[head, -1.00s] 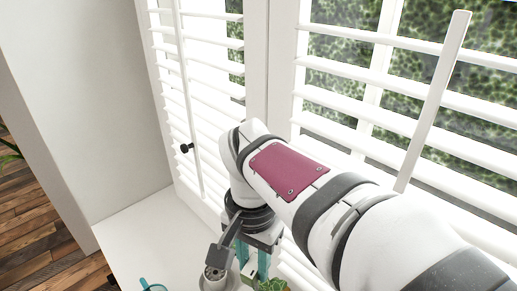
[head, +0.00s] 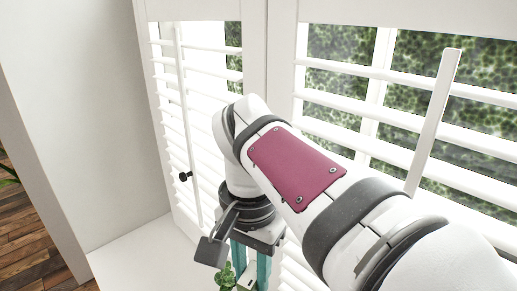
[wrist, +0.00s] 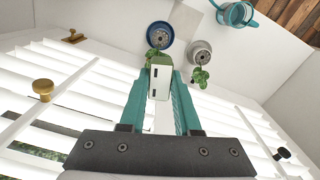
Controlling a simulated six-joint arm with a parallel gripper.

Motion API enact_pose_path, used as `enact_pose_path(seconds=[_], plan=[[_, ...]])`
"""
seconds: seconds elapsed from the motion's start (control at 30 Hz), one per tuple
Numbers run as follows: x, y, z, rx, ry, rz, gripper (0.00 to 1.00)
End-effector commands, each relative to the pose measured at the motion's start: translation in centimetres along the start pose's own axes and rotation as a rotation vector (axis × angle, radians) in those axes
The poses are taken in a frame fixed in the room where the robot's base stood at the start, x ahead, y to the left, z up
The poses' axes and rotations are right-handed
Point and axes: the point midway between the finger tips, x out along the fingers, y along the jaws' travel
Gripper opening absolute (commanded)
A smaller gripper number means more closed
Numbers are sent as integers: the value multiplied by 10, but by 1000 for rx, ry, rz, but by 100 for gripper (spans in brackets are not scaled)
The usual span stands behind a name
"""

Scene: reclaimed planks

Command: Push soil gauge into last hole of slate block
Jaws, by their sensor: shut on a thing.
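My gripper (wrist: 162,76) has two teal fingers, shut on a small cream block-like thing with a green end and dark slots, which I take to be the soil gauge (wrist: 160,82). In the head view my gripper (head: 250,268) points down at the bottom edge, with a little of the gauge (head: 251,284) between the fingers. In the wrist view the gauge is held above the white surface, in front of leaves. I cannot make out the slate block in either view.
A blue round pot (wrist: 151,31) and a grey pot (wrist: 205,46) with a leafy plant (wrist: 200,78) stand beyond the fingertips. A teal watering can (wrist: 236,14) is at the top right. White shutters (head: 185,100) stand close to the arm. The white sill (head: 130,250) is bare at left.

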Motion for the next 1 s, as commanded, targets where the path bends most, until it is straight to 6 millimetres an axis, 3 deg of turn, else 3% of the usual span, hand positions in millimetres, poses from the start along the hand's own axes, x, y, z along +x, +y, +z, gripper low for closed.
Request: enact_pose_path(seconds=[0.17, 0.4, 0.6, 1.0], plan=[[20, -12, 14, -73, -16, 9, 0], [101, -43, 86, -348, -76, 23, 0], [148, -45, 135, -488, -109, 26, 0], [157, -44, 143, -506, -113, 24, 0]])
